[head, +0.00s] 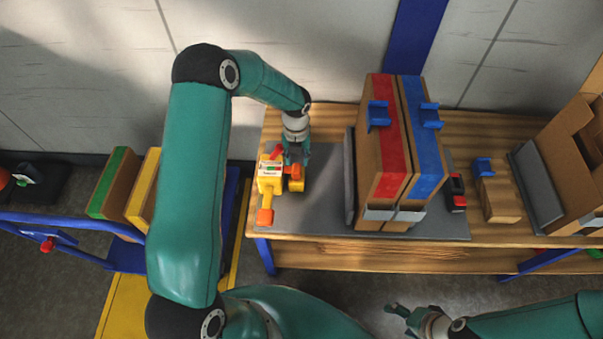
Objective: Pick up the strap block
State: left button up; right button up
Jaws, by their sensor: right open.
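A wooden block (500,199) with a blue piece (482,167) at its upper left stands on the table right of the two tall cartons; it looks like the strap block, but I cannot be sure. My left gripper (296,158) points down at the table's left end, right beside a yellow and orange tool (268,181). Its fingertips are partly hidden, so I cannot tell whether they hold anything. My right gripper (402,316) is open and empty, low in front of the table and well away from the wooden block.
Two tall cartons, with a red band (389,140) and a blue band (423,140), stand mid-table on a grey mat (325,200). A small red and black item (456,192) lies beside the wooden block. An open carton (570,150) stands right. A blue-railed cart (75,222) is left.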

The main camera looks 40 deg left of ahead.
aim_at(297, 167)
pick_arm(q)
jog(key=f, duration=0.5)
jog(key=shift+s+d+p, duration=0.15)
jog(key=shift+s+p, duration=0.05)
jog(key=shift+p, duration=0.2)
jog(key=shift+r, duration=0.1)
grip_shut()
